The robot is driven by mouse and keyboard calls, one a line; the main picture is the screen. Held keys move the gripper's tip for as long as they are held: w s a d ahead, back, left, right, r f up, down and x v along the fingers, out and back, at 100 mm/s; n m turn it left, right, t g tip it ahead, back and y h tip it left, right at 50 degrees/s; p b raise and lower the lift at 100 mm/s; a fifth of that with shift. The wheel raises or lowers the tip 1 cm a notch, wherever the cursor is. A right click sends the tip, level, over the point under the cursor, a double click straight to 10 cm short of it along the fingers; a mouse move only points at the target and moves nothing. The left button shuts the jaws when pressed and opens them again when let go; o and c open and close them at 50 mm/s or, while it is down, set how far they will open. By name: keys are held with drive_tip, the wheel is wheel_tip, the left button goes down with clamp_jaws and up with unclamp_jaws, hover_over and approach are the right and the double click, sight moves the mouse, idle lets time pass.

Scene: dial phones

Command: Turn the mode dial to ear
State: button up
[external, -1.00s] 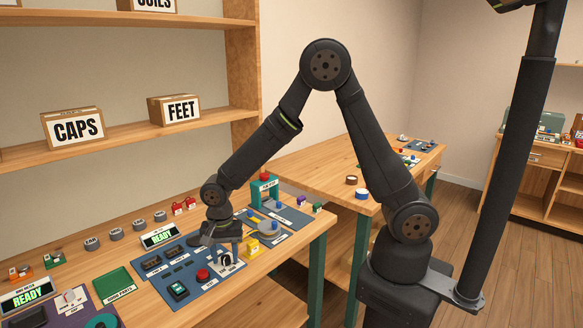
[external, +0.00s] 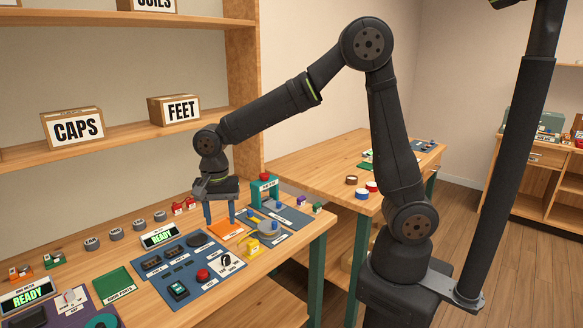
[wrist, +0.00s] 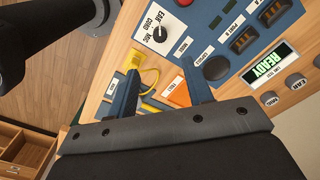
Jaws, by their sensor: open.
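The mode dial (external: 226,260) is a black round knob on a white plate on the blue panel (external: 205,283). In the wrist view the dial (wrist: 160,34) is near the top, with EAR, MIC and CORD printed around it. I cannot tell reliably which word its pointer faces. My gripper (external: 220,222) points down above the bench, behind the dial in the external view and clear of it. In the wrist view my gripper (wrist: 160,72) shows two spread blue fingers with nothing between them, and the dial lies beyond their tips.
The panel also bears a red button (external: 202,274), a dark round pad (external: 197,240) and dark slots. A READY display (external: 161,237), an orange tray (external: 227,230), a yellow part (external: 251,246) and a teal stand (external: 264,190) are nearby. A green tray (external: 116,288) lies left.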

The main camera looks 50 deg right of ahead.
wheel_tip(320, 180, up, 4)
hover_over(225, 257)
drive_tip(key=shift+s+r, duration=0.1)
idle(0.5)
wheel_tip(225, 257, down, 18)
drive_tip(key=shift+r, duration=0.2)
idle(0.4)
drive_tip(key=shift+r, duration=0.15)
